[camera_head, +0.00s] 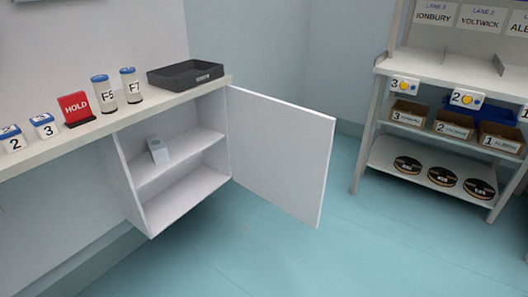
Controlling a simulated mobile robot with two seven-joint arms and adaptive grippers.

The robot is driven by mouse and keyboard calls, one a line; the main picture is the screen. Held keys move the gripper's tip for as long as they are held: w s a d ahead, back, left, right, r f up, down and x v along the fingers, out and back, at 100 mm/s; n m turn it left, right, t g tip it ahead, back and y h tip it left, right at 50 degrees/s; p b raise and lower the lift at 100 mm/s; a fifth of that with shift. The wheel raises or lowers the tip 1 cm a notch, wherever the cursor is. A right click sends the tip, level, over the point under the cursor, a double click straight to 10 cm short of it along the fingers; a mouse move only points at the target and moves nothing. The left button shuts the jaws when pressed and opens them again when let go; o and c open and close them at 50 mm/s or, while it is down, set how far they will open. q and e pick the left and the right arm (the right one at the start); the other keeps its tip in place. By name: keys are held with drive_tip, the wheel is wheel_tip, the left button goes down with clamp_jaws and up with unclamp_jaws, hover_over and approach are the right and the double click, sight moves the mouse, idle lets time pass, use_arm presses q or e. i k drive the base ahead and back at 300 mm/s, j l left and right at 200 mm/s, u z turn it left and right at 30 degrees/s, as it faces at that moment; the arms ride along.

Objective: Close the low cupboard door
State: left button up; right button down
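The low cupboard (187,196) hangs under the white counter and has two open compartments split by a shelf. Its white door (278,152) is hinged on the cupboard's right side and stands wide open, swung out to the right over the floor. A small pale box (158,151) sits on the cupboard's middle shelf. Neither of my grippers shows in the head view.
The counter (130,120) carries a black tray (185,76), a red HOLD sign (75,107) and several labelled canisters. A shelf rack (372,125) with bins and dark discs stands at the right. The blue floor (270,262) in front is clear.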

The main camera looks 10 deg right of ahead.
sight(280, 151)
drive_tip(key=k+u, duration=0.15)
drive_tip(key=u, duration=1.5)
drive_tip(key=l+u, duration=0.15)
drive_tip(key=l, duration=0.2)
drive_tip(key=k+l+u, duration=0.1)
drive_tip(key=l, duration=0.2)
drive_tip(key=k+l+u, duration=0.15)
drive_tip(key=l, duration=0.2)
drive_tip(key=k+l, duration=0.1)
drive_tip(key=l, duration=0.3)
drive_tip(key=k+l, duration=0.15)
drive_tip(key=l, duration=0.3)
drive_tip(key=k+l, duration=0.1)
drive_tip(key=l, duration=0.3)
drive_tip(key=k+l, duration=0.1)
drive_tip(key=l, duration=0.35)
drive_tip(key=k+l, duration=0.1)
drive_tip(key=l, duration=0.3)
drive_tip(key=k+l, duration=0.15)
drive_tip(key=l, duration=0.25)
drive_tip(key=k+l, duration=0.1)
drive_tip(key=l, duration=0.35)
drive_tip(key=k+l, duration=0.1)
drive_tip(key=l, duration=0.3)
